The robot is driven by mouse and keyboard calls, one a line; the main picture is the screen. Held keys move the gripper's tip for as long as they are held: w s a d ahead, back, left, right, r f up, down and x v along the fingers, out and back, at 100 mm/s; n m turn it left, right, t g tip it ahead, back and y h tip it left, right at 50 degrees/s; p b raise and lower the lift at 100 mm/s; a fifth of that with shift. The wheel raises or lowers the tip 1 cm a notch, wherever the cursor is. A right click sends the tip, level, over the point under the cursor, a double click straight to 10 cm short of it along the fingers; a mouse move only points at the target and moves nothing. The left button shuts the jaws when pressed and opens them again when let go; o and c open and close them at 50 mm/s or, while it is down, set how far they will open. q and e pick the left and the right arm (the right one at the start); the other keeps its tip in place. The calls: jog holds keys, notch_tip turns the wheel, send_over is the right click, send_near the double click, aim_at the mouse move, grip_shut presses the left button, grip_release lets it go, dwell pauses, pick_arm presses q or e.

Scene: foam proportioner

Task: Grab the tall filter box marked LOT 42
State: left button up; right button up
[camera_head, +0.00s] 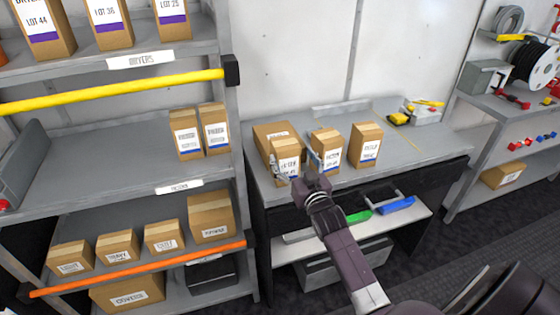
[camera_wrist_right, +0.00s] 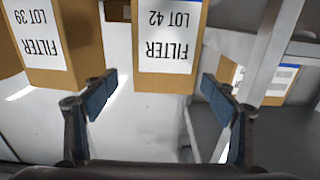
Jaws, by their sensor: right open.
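The tall brown filter box marked LOT 42 (camera_wrist_right: 165,45) hangs upside down in the right wrist view, its white label facing my gripper. I take it to be the leftmost front box (camera_head: 286,158) on the grey workbench in the head view, partly covered by my gripper. My right gripper (camera_head: 297,168) is open and empty in front of it. In the right wrist view the fingertips (camera_wrist_right: 160,82) are spread on either side of the box's width, short of its face. My left gripper is not in view.
The box marked LOT 39 (camera_wrist_right: 42,45) stands close beside it, with another labelled box (camera_head: 366,146) further right. A brown box (camera_head: 272,130) sits behind. The shelf rack (camera_head: 240,165) borders the bench's left. Blue (camera_head: 397,205) and green tools lie on the lower shelf.

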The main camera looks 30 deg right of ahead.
aim_at(285, 147)
jog(key=shift+p+x, duration=0.3)
jog(key=shift+x, duration=0.45)
jog(key=w+p, duration=0.1)
jog(key=w, duration=0.2)
jog(key=shift+r, duration=0.15)
jog(key=shift+w+d, duration=0.25)
jog(key=shift+w, duration=0.25)
jog(key=c, duration=1.7)
